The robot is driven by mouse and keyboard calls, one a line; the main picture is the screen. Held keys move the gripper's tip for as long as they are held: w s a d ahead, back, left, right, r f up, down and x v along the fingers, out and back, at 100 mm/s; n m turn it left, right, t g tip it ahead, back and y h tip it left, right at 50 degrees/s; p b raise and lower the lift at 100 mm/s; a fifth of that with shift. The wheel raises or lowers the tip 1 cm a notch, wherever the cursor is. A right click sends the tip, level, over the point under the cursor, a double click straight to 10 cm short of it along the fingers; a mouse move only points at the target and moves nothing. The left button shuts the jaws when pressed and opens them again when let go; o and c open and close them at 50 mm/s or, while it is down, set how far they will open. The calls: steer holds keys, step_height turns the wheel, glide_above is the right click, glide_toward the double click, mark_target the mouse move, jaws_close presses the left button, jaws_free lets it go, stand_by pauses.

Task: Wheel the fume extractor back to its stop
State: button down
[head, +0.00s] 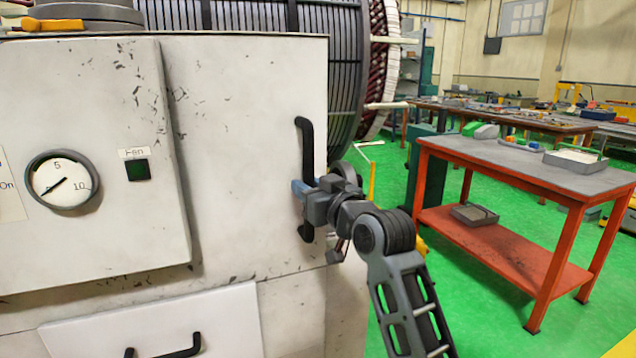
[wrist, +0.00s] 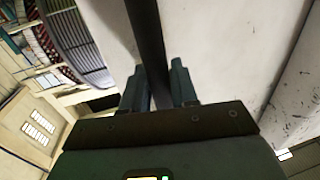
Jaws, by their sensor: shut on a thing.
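The fume extractor (head: 255,120) is a large scuffed white cabinet filling the left of the head view. It carries a round dial, a small dark square under a "Fan" label, and a black upright handle (head: 306,140) near its right edge. My gripper (head: 300,190) is at the middle of that handle, shut on it. In the wrist view, the two fingers of my gripper (wrist: 159,88) stand on either side of the dark handle bar (wrist: 147,35), with the white cabinet side (wrist: 215,45) behind. The extractor's wheels and its stop are not seen.
A large ribbed stator (head: 345,75) stands close behind the cabinet. An orange-framed workbench (head: 500,155) with trays and small parts stands to the right. The green floor (head: 450,285) between the cabinet and the bench is mostly clear. A drawer (head: 225,315) is on the cabinet's lower front.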

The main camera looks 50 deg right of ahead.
steer(key=shift+w+a, duration=0.35)
steer(key=shift+a, duration=0.25)
steer(key=shift+w+a, duration=0.35)
steer(key=shift+a, duration=0.25)
steer(key=shift+y, duration=0.3)
steer(key=c, duration=1)
jaws_free()
steer(key=shift+d, duration=0.1)
steer(key=shift+s, duration=0.3)
steer(key=shift+b+v, duration=0.5)
steer(key=shift+v, duration=3.1)
